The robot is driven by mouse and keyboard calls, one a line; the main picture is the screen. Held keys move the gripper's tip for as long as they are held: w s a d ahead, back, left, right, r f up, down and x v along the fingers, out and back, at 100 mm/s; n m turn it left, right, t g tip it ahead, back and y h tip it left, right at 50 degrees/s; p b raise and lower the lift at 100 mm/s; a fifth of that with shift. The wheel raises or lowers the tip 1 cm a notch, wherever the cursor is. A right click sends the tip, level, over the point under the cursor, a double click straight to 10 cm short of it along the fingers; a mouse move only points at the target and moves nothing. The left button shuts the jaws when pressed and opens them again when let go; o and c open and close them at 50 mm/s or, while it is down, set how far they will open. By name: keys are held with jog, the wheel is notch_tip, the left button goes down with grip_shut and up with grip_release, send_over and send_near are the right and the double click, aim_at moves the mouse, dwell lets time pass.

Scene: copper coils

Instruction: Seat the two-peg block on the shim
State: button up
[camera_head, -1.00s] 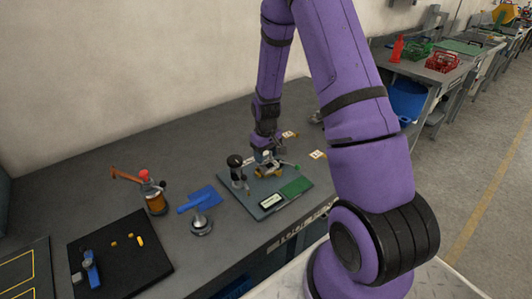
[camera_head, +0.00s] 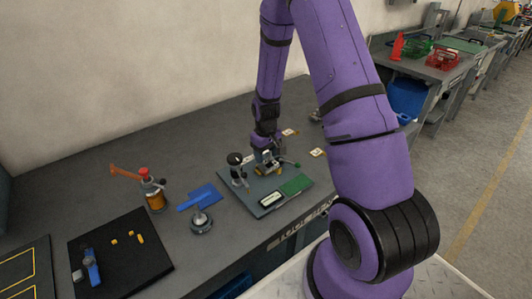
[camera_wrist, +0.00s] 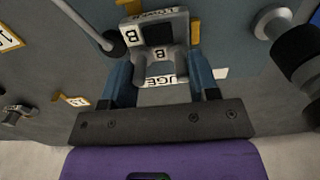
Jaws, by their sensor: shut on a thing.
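My gripper (camera_wrist: 161,82) has its two blue-grey fingers closed on the sides of a grey block (camera_wrist: 158,72) with a white "B" label, which I take for the two-peg block. In the head view my gripper (camera_head: 267,158) is low over the grey base plate (camera_head: 240,196), between a black-topped post and a green-knobbed lever. Yellow parts show beside the held block in the wrist view. The block's pegs and underside are hidden, and I cannot make out the shim or tell whether the block touches it.
A dial-topped post (camera_head: 236,162) stands close left of my gripper. A green-knobbed lever (camera_head: 291,163) is close right. The plate also carries a green pad (camera_head: 296,185) and a small display (camera_head: 272,199).

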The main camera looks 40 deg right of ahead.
jog(key=shift+f, duration=0.35)
dwell(0.7)
jog(key=o, duration=1.3)
jog(key=shift+o, duration=0.2)
jog(key=shift+r, duration=0.1)
notch_tip(320, 180, up, 7)
dwell(0.5)
dwell(0.9)
